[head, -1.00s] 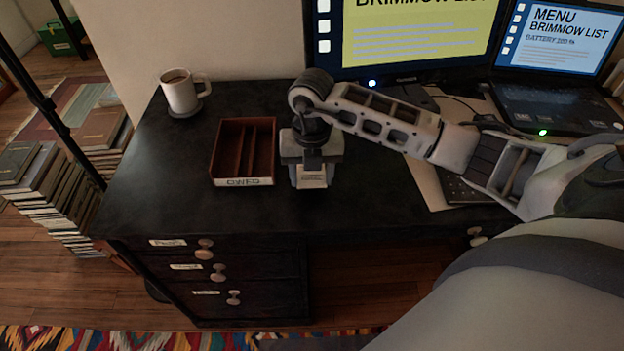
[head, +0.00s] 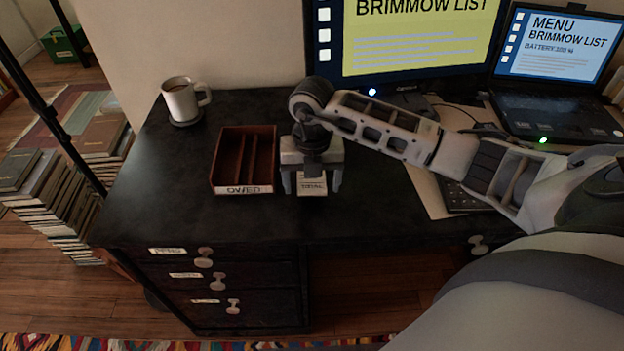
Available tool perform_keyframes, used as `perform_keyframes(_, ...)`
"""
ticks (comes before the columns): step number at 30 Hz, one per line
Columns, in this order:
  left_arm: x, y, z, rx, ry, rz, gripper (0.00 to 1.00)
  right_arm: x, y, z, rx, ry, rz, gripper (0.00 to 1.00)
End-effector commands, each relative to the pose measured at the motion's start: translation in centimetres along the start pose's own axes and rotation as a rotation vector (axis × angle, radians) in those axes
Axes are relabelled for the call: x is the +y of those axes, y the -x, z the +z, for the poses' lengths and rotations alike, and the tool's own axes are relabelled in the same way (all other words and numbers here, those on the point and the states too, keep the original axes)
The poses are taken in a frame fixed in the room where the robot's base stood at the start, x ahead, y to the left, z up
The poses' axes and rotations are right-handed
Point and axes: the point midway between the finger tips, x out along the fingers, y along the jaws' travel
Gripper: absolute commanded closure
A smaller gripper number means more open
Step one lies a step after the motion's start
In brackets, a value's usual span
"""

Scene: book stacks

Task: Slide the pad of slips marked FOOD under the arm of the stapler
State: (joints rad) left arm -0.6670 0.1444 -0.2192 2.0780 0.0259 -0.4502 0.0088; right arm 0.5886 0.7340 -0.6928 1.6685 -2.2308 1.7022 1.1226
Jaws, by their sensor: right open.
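My right gripper (head: 312,188) points down over the black desk, right of the wooden tray. Its two fingers are apart. A small pale pad of slips (head: 312,188) lies between and just in front of them, partly hidden under the gripper. Its dark lettering is too small to read surely, so I cannot tell whether it says FOOD. Whether a finger touches the pad is unclear. I do not make out a stapler; the gripper and arm cover part of the desk. My left gripper is not in view.
A reddish wooden tray (head: 228,176) with a label on its front stands left of the gripper. A mug (head: 181,100) is at the back left. A monitor (head: 420,35) and a laptop (head: 556,100) stand behind. The desk's front left (head: 190,220) is clear.

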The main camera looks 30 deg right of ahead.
Motion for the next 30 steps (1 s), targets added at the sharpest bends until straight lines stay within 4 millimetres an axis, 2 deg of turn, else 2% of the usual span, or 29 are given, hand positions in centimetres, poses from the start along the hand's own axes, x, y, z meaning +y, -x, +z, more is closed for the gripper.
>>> perform_keyframes(4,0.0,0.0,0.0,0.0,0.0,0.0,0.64,0.0,0.7,0.1,-0.002,0.0,0.002,0.21)
perform_keyframes(8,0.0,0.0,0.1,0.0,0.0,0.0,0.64,0.0,2.6,0.1,-0.005,0.0,0.002,0.21)
perform_keyframes(18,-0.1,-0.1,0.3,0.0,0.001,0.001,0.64,0.0,10.8,0.1,-0.005,0.001,0.002,0.21)
perform_keyframes(24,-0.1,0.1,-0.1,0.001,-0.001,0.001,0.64,0.0,14.5,0.1,-0.005,0.001,0.001,0.21)
perform_keyframes(30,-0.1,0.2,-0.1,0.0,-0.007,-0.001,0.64,0.0,15.9,0.0,-0.001,0.0,0.0,0.21)
